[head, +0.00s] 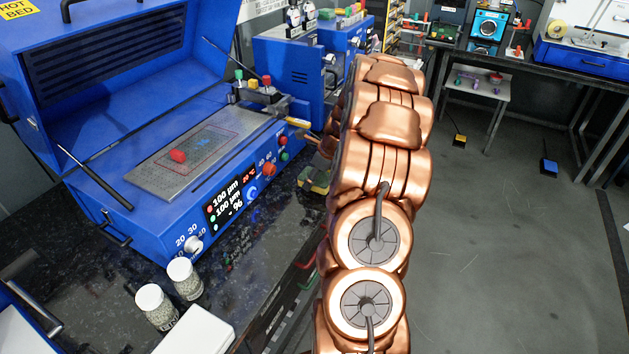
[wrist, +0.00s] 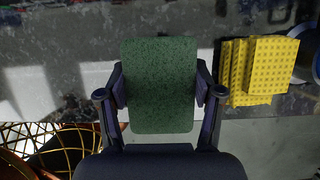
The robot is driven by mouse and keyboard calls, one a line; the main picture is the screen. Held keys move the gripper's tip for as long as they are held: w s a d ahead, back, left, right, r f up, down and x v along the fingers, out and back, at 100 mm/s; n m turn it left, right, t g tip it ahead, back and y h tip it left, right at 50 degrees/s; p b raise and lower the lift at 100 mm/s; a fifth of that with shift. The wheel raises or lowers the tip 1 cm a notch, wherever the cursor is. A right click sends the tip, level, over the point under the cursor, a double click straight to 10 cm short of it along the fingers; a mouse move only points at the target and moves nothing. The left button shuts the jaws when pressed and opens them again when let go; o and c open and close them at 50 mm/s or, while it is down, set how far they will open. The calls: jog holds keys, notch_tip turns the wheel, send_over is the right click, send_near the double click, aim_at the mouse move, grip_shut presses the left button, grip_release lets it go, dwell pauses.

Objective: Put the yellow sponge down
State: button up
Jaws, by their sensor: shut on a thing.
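In the wrist view my gripper (wrist: 160,98) is shut on a flat block with a speckled green face (wrist: 160,70), which I take to be the sponge. Its two fingers press on the left and right edges. No yellow shows on the side that faces the camera. In the head view my copper-coloured arm hides most of the gripper. A small yellow and dark green piece (head: 314,181) shows left of the arm over the dark counter; I cannot tell whether it is the held block.
Yellow perforated pads (wrist: 262,70) lie overlapping right of the held block. The dark speckled counter (head: 95,225) carries a blue hot-bed machine (head: 150,232), two jars (head: 185,279) and a white box (head: 198,330). Open floor (head: 480,250) lies to the right.

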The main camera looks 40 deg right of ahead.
aim_at(327, 179)
jog(key=shift+f, duration=0.95)
jog(key=shift+f, duration=0.1)
jog(key=o, duration=1.2)
jog(key=b+v, duration=0.1)
jog(key=v, duration=0.9)
jog(key=shift+d+r, duration=0.2)
jog(key=shift+r, duration=0.2)
jog(key=shift+s+r, duration=0.35)
jog(key=shift+r, duration=0.3)
